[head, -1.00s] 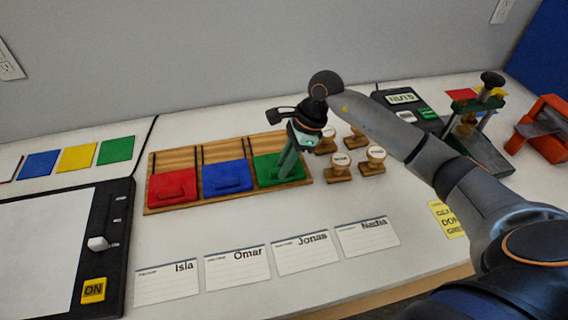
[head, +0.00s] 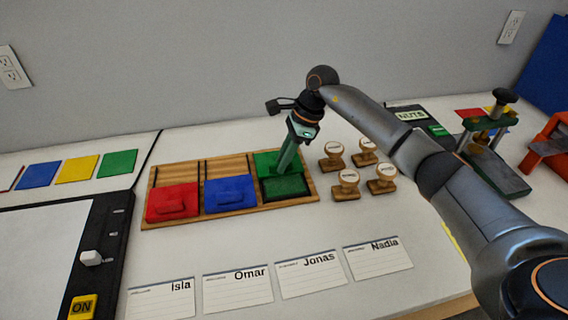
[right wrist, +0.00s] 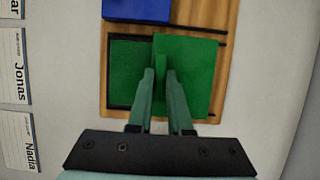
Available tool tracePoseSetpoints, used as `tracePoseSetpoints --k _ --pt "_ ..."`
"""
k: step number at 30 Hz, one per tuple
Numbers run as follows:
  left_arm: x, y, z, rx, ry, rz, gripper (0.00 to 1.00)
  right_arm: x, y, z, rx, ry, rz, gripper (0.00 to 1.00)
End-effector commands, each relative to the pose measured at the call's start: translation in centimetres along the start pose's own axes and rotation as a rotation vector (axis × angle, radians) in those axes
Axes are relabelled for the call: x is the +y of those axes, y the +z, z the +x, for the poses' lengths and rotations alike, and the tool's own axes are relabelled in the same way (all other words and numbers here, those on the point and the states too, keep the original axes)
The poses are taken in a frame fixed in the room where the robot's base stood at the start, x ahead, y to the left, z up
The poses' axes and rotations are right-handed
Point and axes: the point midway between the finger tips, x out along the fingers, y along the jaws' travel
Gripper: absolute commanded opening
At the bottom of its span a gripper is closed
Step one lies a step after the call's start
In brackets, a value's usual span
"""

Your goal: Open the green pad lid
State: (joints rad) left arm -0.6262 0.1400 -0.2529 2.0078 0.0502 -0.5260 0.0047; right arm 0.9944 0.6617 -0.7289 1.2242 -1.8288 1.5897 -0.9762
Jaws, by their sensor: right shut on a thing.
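The green pad (head: 287,187) sits in the right compartment of the wooden tray, and part of its dark green surface is uncovered. Its green lid (head: 265,160) is shifted toward the back of the tray. In the right wrist view the lid (right wrist: 200,75) covers the right part of the pad (right wrist: 128,70). My right gripper (head: 284,166) is shut on the lid's handle, and its fingers (right wrist: 160,75) show on either side of the handle in the wrist view. My left gripper is not in view.
Red (head: 172,203) and blue (head: 230,194) lidded pads share the wooden tray (head: 224,211). Several wooden stamps (head: 346,186) stand just right of it. Name cards (head: 237,289) lie in front, with clear table between. A black board (head: 103,255) is at left.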

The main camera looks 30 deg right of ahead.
Motion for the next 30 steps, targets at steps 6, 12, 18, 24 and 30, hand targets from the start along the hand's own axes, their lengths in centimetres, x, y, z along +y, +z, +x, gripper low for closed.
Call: tracePoseSetpoints --k 6,12,18,24,30 --pt "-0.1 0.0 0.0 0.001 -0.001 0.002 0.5 0.0 0.0 0.0 0.0 0.0 0.001 0.27" --pt "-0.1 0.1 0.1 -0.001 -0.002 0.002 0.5 0.0 0.0 0.0 0.0 0.0 0.0 0.47" --pt "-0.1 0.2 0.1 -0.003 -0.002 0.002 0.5 0.0 0.0 0.0 0.0 0.0 0.0 0.47" --pt "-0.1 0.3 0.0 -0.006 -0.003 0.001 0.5 -0.1 0.0 -1.7 0.0 -0.003 0.0 0.47" --pt "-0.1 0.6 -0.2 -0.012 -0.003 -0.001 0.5 -0.1 0.0 -6.0 0.001 -0.006 0.0 0.47"
